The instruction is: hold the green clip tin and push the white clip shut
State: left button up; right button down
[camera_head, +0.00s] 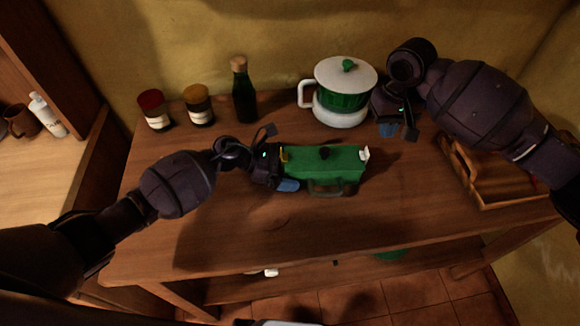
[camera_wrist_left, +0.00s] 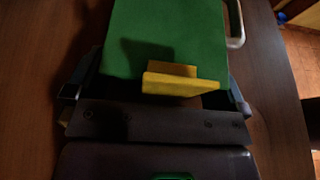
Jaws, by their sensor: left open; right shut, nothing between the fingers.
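The green clip tin (camera_head: 335,163) lies on the wooden table with its long side running left to right. The white clip (camera_head: 365,154) stands out at its right end; its exact angle is too small to tell. A yellow clip (camera_head: 283,154) is at the left end and shows close up in the left wrist view (camera_wrist_left: 182,84). My left gripper (camera_head: 279,160) is open at the tin's left end, with its fingers on either side of it. My right gripper (camera_head: 398,131) is shut and empty, above the table behind and right of the white clip.
A white and green lidded pot (camera_head: 343,101) stands behind the tin, close to my right gripper. A dark bottle (camera_head: 243,95) and two jars (camera_head: 155,112) (camera_head: 199,107) stand at the back left. A wooden tray (camera_head: 482,185) is at the right. The table's front is clear.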

pick_arm(q)
jog(key=v, duration=1.1)
jog(key=shift+a+r, duration=0.2)
jog(key=shift+a, duration=0.1)
